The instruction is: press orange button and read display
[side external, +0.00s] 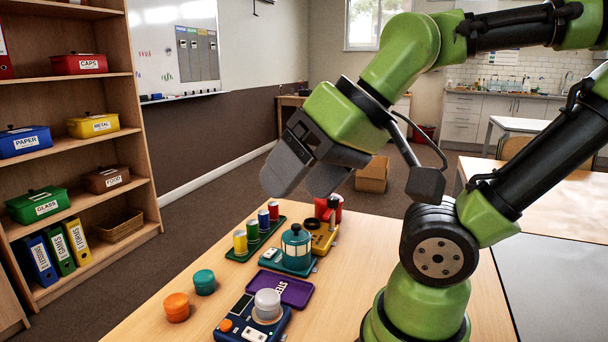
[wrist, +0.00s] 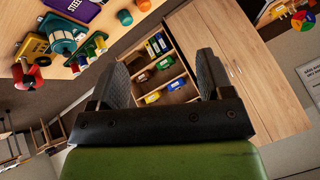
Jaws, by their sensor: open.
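A dark blue device (side external: 281,323) sits at the table's near edge in the side view, partly cut off by the frame. A small orange button (side external: 226,325) is on its left part. A dark display (side external: 242,305) is above the button, and I cannot read anything on it. A pale grey dome-shaped piece (side external: 267,303) stands on the device's right part. My gripper (side external: 297,186) hangs in the air above the far part of the table, well away from the button. In the wrist view my gripper (wrist: 165,62) is open and empty, with shelves beyond it.
A loose orange jar (side external: 177,308) and teal jar (side external: 204,283) stand left of the device. Behind it are a purple tray (side external: 294,291), a teal lantern-like piece (side external: 296,248), a green rack (side external: 235,254) with several cylinders and a yellow device (side external: 321,242). The front-left table is clear.

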